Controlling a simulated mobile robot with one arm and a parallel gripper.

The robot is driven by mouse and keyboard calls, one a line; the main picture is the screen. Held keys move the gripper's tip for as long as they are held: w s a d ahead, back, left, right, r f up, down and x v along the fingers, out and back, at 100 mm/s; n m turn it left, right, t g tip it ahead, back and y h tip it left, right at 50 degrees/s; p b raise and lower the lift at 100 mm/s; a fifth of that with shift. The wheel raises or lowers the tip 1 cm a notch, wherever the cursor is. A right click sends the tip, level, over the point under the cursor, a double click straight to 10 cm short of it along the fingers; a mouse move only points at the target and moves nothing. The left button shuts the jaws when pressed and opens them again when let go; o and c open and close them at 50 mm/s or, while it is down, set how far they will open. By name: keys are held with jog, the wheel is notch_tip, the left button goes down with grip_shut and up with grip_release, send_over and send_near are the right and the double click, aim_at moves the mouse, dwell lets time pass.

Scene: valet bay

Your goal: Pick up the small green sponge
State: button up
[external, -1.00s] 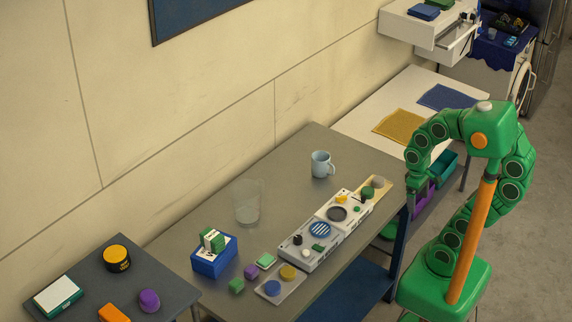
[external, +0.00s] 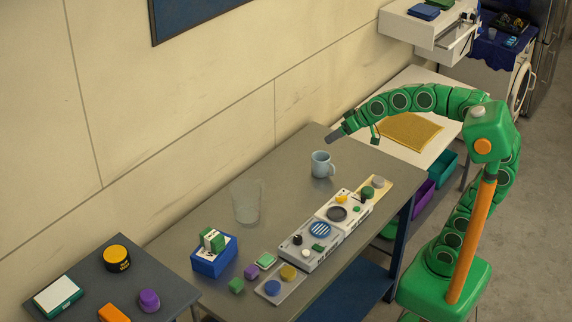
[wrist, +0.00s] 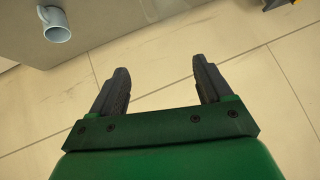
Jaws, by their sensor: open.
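Several small green items lie on the grey table (external: 285,165) in the external view, and I cannot tell for certain which is the sponge. A small green block (external: 236,285) lies near the front left. A green piece with a pale top (external: 265,261) lies right of a purple block (external: 251,272). Green-and-white pieces (external: 213,240) stand in a blue box (external: 213,262). My gripper (external: 355,138) is open and empty, in the air near the table's far end, well away from these. In the wrist view its two dark fingers (wrist: 160,66) are apart, with bare wall beyond.
A light blue mug (external: 322,164) stands close to my gripper; it also shows in the wrist view (wrist: 55,25). A clear glass (external: 247,203) stands mid-table. White panels with knobs (external: 310,253) line the front edge. A dark side table (external: 85,290) is at left.

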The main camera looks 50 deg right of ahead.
jog(key=w+a+r+t+y, duration=0.1)
jog(key=w+a+r+t, duration=0.2)
jog(key=r, duration=0.4)
jog(key=w+a+r+t+y, duration=0.1)
jog(key=w+a+r, duration=0.1)
jog(key=w+r, duration=0.45)
jog(key=w+a+r+t, duration=0.2)
jog(key=a+r+t, duration=0.1)
jog(key=r, duration=0.5)
jog(key=n+g+h, duration=0.4)
jog(key=n+h, duration=0.3)
jog(key=n, duration=1.9)
send_over(237, 283)
jog(key=w+d, duration=0.3)
jog(key=d, duration=0.6)
notch_tip(237, 283, down, 47)
jog(key=s+a+f+n, duration=0.2)
jog(key=a+f+n, duration=0.1)
jog(key=s+a+f+n+t+y, duration=0.1)
jog(key=s+a+f+n, duration=0.2)
jog(key=f, duration=0.1)
jog(key=s+a+f+n+t, duration=0.1)
jog(key=s+a+f+n, duration=0.1)
jog(key=a+f+n, duration=0.1)
jog(key=shift+s+a+f+n, duration=0.1)
jog(key=shift+s+f+n, duration=0.2)
jog(key=shift+f+n, duration=0.35)
jog(key=shift+x, duration=3.85)
jog(key=shift+c, duration=0.3)
